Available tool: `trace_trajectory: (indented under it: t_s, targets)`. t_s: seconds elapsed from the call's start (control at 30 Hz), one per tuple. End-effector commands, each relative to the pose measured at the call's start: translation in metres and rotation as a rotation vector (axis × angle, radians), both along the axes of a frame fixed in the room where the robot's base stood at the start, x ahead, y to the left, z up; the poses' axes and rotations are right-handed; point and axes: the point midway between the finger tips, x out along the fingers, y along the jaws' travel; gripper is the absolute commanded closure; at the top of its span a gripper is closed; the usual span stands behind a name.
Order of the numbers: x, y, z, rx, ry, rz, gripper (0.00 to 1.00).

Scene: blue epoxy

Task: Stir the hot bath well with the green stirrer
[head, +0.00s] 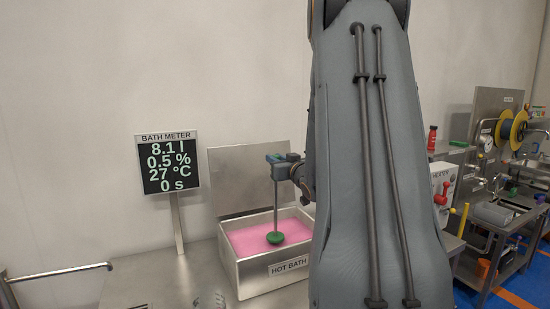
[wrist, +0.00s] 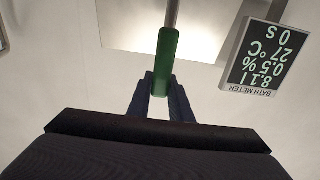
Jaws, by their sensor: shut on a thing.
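The hot bath (head: 288,277) is a steel box with its lid raised and pink liquid (head: 255,236) inside. The green stirrer (head: 276,239) hangs upright over it, with a grey rod and a round green head. The head appears against the pink liquid; I cannot tell how far it dips in. My gripper (head: 280,158) is above the bath, shut on the stirrer's green handle, which the wrist view also shows (wrist: 164,62) between the dark fingers (wrist: 160,98). My arm hides the right end of the bath.
The bath meter (head: 168,165) stands left of the bath on a post and reads 8.1 l, 0.5 %, 27 °C and 0 s. A white heater box (head: 443,180) with a red knob is to the right. A sink bench (head: 505,215) stands further right.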

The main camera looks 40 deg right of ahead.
Motion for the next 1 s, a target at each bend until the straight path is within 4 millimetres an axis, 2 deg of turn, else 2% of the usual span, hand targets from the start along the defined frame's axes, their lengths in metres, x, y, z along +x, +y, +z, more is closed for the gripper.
trace_trajectory:
  t_s: [0.6,1.0]
  targets:
    - [0.000,0.000,-0.055,-0.001,-0.001,-0.001,1.00]
    - [0.000,0.000,-0.065,-0.001,-0.001,0.000,1.00]
